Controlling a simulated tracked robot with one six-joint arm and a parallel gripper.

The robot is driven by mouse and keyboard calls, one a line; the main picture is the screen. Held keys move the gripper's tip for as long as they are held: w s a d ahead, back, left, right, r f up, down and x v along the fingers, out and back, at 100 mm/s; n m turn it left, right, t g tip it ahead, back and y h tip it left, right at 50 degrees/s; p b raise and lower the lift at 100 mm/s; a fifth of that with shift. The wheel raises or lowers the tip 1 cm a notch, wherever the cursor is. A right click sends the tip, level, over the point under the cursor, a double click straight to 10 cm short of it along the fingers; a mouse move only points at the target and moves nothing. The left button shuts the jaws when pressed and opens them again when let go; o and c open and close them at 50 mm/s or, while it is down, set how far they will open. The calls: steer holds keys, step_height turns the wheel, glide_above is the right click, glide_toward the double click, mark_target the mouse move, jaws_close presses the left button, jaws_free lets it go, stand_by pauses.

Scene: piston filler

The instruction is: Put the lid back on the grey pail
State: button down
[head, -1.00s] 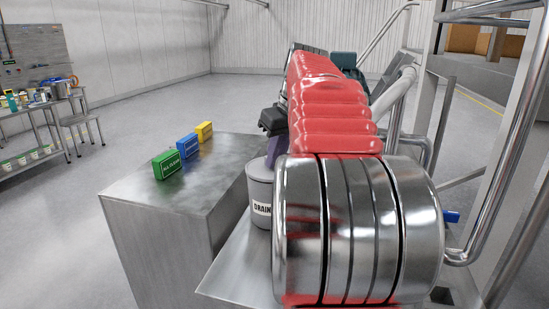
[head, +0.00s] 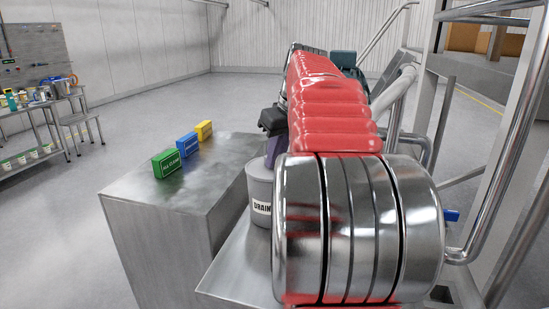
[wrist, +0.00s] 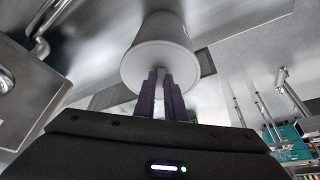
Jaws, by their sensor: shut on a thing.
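The grey pail (head: 258,190), labelled DRAIN, stands upright on a metal ledge, partly hidden by my arm. My gripper (head: 276,153) is directly above it, pointing down. In the wrist view my purple fingers (wrist: 162,88) are shut on the lid (wrist: 152,63), a pale grey disc, at its middle. The pail's tapering body (wrist: 165,28) lies right behind the lid, lined up with it. I cannot tell whether the lid rests fully on the rim or a small gap remains.
A metal cabinet (head: 150,215) stands left of the pail, with green (head: 167,163), blue (head: 188,145) and yellow (head: 204,130) boxes on it. Metal rails (head: 520,150) stand at the right. A workbench (head: 35,110) is at the far left. The floor behind is clear.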

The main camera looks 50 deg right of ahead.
steer(key=c, duration=1.7)
jaws_free()
steer(key=shift+c, duration=0.2)
steer(key=shift+o, duration=0.5)
steer(key=o, duration=0.4)
steer(key=shift+w+r, duration=0.1)
steer(key=shift+r, duration=0.05)
steer(key=shift+r, duration=3.35)
steer(key=shift+c, duration=0.3)
jaws_close()
steer(key=shift+f, duration=2.75)
